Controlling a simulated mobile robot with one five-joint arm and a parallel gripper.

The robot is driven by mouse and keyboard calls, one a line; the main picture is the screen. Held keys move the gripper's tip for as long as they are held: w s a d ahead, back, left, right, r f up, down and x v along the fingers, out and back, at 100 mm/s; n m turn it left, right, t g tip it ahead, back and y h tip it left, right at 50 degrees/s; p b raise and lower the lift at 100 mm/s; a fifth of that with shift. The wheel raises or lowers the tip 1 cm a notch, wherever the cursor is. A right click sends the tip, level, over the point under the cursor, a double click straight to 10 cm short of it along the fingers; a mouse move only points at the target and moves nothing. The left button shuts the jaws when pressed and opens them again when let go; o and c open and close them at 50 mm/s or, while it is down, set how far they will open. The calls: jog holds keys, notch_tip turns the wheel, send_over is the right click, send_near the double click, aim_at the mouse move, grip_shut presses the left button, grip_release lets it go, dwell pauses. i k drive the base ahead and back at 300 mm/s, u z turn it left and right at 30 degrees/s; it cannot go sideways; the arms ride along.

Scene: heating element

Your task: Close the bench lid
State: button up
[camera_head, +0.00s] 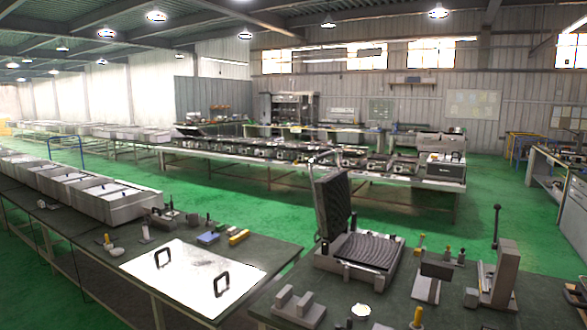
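A grill-like press with a hinged lid stands on the dark workbench at right of centre. Its dark ribbed lid (335,213) stands open, close to upright and leaning slightly back, at the left side of its base. The base (365,252) has a dark ribbed upper face, which lies bare. On the bench to the left, a white panel (190,276) with two black handles lies flat. I cannot tell for certain which of the two is the bench lid. My gripper is not in view.
Grey blocks (298,305) and an upright fixture with a black-knobbed lever (498,275) stand around the press. Small yellow-handled tools (417,316) stand in front. A gap with green floor separates the two benches. Grey trays (100,193) line the far left.

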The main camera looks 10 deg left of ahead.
aim_at(331, 192)
jog(key=u, duration=0.3)
jog(key=i, duration=1)
jog(key=z, duration=0.05)
